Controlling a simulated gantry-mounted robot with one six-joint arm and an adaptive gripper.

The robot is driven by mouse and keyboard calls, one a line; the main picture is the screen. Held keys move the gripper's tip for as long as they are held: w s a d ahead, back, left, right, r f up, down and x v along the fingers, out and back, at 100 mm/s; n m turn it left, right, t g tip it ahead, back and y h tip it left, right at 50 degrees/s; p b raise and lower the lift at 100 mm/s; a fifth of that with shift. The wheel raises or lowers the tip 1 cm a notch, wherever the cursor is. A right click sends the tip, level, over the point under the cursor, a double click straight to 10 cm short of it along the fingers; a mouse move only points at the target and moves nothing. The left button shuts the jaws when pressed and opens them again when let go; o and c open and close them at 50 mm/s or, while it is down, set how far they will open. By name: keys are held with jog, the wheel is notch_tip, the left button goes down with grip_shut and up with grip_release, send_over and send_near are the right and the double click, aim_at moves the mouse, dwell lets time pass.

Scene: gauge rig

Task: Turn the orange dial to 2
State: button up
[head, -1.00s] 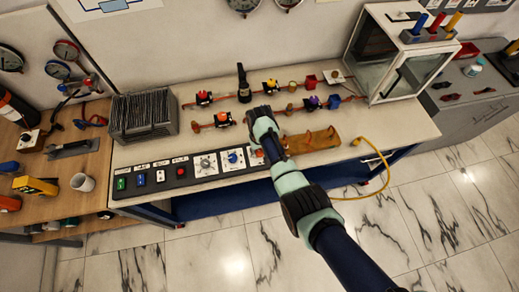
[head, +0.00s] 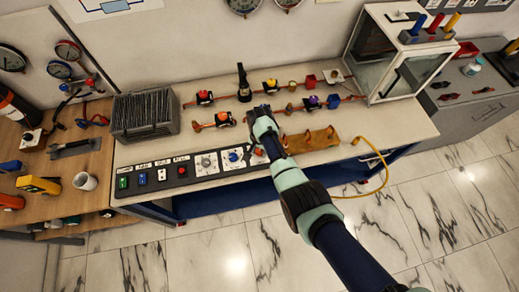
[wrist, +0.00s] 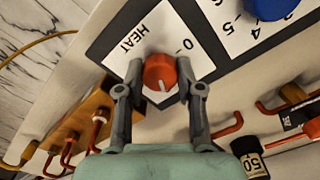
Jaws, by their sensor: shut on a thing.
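The orange dial (wrist: 160,73) is a round knob on a white plate with a black border, marked HEAT and 0. A white pointer line shows on it, toward the bottom of the wrist view. The other numbers on its scale are hidden by my gripper and the dial. My gripper (wrist: 160,70) is shut on the dial, one finger on its left and one on its right. In the head view the orange dial (head: 259,151) is at the right end of the control panel, partly covered by my gripper.
A blue dial (wrist: 265,8) with its own number scale is beside the orange one. A wooden rack with hooks (head: 312,141) is right of my gripper. Pipes with valves (head: 222,119) run behind it. A black cylinder marked 50 (wrist: 254,160) shows in the wrist view.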

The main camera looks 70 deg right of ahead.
jog(key=shift+m, duration=0.4)
jog(key=o, duration=1.1)
jog(key=shift+o, duration=0.2)
jog(key=shift+r, duration=0.15)
notch_tip(320, 180, up, 12)
